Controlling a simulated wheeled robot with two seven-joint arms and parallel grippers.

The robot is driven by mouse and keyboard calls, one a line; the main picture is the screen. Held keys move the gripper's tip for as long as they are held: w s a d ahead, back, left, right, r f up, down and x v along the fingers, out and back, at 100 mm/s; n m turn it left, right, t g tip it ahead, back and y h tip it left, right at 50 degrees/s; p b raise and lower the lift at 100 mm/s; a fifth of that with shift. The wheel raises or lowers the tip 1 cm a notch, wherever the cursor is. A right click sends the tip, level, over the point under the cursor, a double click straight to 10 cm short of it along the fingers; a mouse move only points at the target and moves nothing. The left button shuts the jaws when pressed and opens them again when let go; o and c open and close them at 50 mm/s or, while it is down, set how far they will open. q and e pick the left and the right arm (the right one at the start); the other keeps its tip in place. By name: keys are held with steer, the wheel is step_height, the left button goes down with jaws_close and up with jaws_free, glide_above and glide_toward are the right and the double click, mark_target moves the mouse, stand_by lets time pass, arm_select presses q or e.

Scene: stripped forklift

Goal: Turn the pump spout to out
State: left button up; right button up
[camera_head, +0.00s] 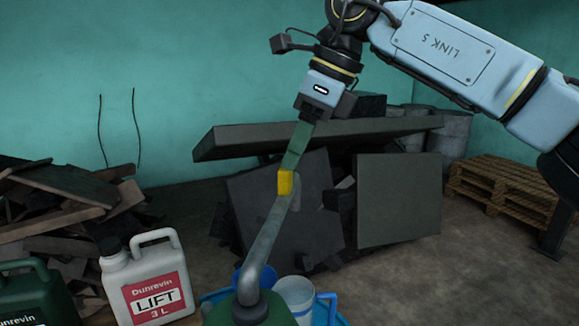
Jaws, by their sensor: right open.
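The pump's grey spout (268,242) rises from a dark green pump body (265,310) at the bottom middle and slants up and to the right. My right gripper (286,182) reaches down from the upper right. Its long green finger ends in a yellow tip at the upper end of the spout. The tip overlaps the spout end in this view; I cannot tell whether they touch. The jaws are open, though only one finger shows clearly. My left gripper is not in view.
A white jug labelled LIFT (148,280) and a green jug (35,298) stand at the lower left. A white cup (296,294) and blue containers sit beside the pump. Dark slabs (400,200) and a wooden pallet (500,183) lie behind.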

steer(key=v, duration=0.8)
steer(key=shift+d+r+p, duration=0.15)
steer(key=shift+r+p, duration=0.15)
